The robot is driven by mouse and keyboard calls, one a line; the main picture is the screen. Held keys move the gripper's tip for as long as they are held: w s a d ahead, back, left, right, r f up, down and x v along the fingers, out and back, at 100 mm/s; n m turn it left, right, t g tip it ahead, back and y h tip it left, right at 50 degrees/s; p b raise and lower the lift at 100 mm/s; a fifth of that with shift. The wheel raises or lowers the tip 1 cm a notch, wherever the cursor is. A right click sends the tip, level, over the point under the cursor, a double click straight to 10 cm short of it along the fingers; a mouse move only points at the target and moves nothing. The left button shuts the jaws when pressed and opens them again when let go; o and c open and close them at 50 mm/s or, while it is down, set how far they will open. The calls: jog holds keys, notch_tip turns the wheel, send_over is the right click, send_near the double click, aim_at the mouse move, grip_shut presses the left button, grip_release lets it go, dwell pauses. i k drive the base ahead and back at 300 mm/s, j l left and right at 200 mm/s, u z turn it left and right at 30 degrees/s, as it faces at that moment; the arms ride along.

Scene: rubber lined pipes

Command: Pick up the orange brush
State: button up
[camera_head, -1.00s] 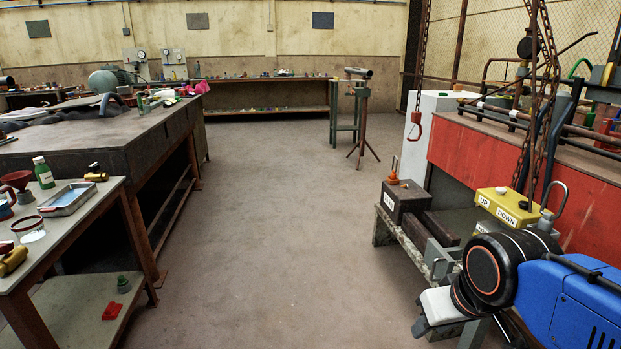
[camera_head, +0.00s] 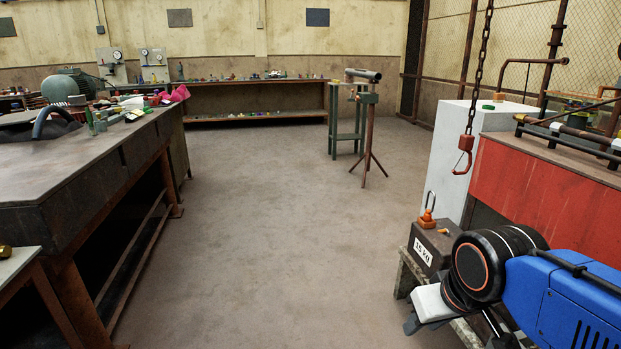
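I cannot make out an orange brush for certain in this view. Many small coloured items lie on the far bench (camera_head: 255,84) along the back wall, too small to tell apart. No object is visibly held.
A dark workbench (camera_head: 95,165) with several items stands on the left. A tripod pipe stand (camera_head: 368,130) is ahead. On the right are a red panel (camera_head: 545,195), a hanging chain hook (camera_head: 464,155) and a dark weight (camera_head: 432,245). The middle floor (camera_head: 270,220) is clear.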

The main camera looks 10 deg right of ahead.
aim_at(498, 98)
jog(key=i, duration=4.95)
jog(key=i+j+z, duration=0.1)
jog(key=i+z, duration=0.25)
jog(key=i, duration=0.15)
jog(key=i+j+z, duration=0.2)
jog(key=i+z, duration=0.3)
jog(key=z, duration=1.75)
